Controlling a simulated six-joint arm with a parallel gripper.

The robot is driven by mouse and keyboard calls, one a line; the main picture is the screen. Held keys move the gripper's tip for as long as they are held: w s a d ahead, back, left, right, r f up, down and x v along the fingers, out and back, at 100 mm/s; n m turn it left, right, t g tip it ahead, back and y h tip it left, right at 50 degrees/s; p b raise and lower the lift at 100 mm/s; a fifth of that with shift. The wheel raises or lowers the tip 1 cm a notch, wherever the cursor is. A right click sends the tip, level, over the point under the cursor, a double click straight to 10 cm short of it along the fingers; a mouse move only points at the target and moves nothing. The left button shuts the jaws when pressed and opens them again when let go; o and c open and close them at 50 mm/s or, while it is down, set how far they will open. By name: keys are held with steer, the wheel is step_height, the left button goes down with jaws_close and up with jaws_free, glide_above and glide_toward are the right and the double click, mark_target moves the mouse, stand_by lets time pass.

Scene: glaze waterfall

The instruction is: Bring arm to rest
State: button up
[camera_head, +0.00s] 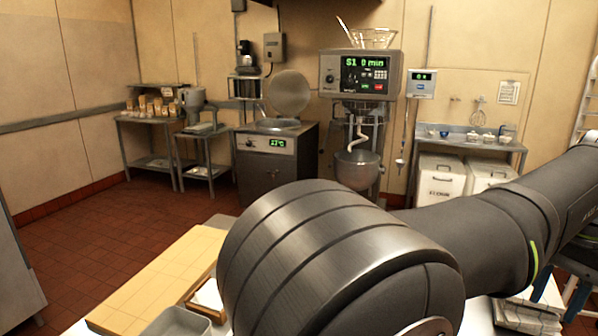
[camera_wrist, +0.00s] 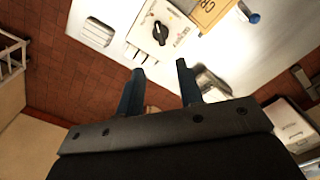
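My gripper (camera_wrist: 160,68) shows in the wrist view with two dark blue fingers spread apart and nothing between them. The tips hang over red tiled floor and the edge of a white surface (camera_wrist: 205,60), touching nothing that I can see. In the head view my dark arm fills the lower middle and right, and the gripper itself is hidden.
In the wrist view, a white unit with a black knob (camera_wrist: 160,33), a yellow labelled piece (camera_wrist: 212,10) and a metal piece (camera_wrist: 213,84) lie near the fingers. In the head view, a wooden board (camera_head: 160,280) and grey tray (camera_head: 178,322) lie beside my arm. A mixer (camera_head: 358,75) stands behind.

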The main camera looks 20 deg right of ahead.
step_height(320, 180, down, 14)
steer(key=shift+r, duration=0.25)
steer(key=shift+r, duration=0.1)
